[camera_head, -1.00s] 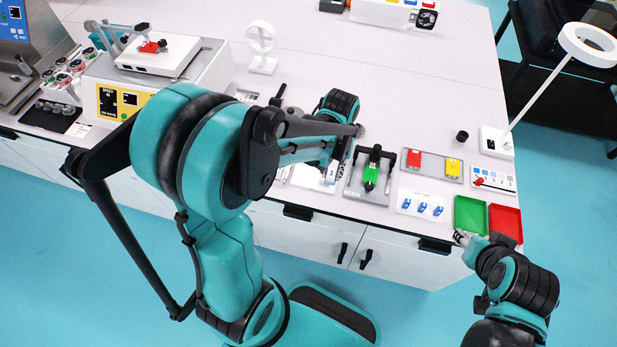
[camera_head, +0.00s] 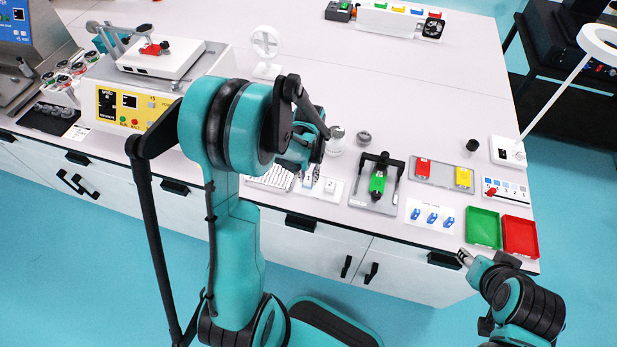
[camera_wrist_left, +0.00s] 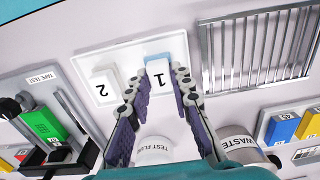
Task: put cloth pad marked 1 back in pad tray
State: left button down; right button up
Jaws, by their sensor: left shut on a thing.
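The cloth pad marked 1 (camera_wrist_left: 158,76) is white with a light blue part at its far end. It is between the fingertips of my left gripper (camera_wrist_left: 156,86), which is shut on it. The pad appears over the right part of the white pad tray (camera_wrist_left: 122,48); I cannot tell whether it touches the tray. The pad marked 2 (camera_wrist_left: 104,88) is in the tray to its left. In the head view the tray (camera_head: 318,192) shows below my left gripper, whose fingertips are partly hidden by the arm. My right gripper (camera_head: 464,257) is at the table's front edge, empty as far as I see.
A wire rack (camera_wrist_left: 260,48) is right of the tray. A test fluid cup (camera_wrist_left: 155,150) and a waste cup (camera_wrist_left: 240,140) stand close by the left gripper. The tape test fixture (camera_head: 378,187) is right of the tray. Green (camera_head: 484,228) and red (camera_head: 520,236) trays lie farther right.

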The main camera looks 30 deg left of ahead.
aim_at(309, 178)
pick_arm(q)
jog(key=shift+r, duration=0.15)
jog(key=shift+f, duration=0.2)
jog(key=c, duration=1.3)
grip_release()
jog(key=shift+c, duration=0.2)
jog(key=shift+r, duration=0.25)
notch_tip(309, 178, up, 11)
jog(key=p, duration=0.4)
jog(key=s+d+r+m+t, duration=0.2)
jog(key=s+d+r+t, duration=0.5)
jog(key=s+d+r, duration=0.3)
jog(key=shift+s+d+m, duration=0.3)
jog(key=shift+s+d, duration=0.05)
jog(key=shift+s, duration=0.2)
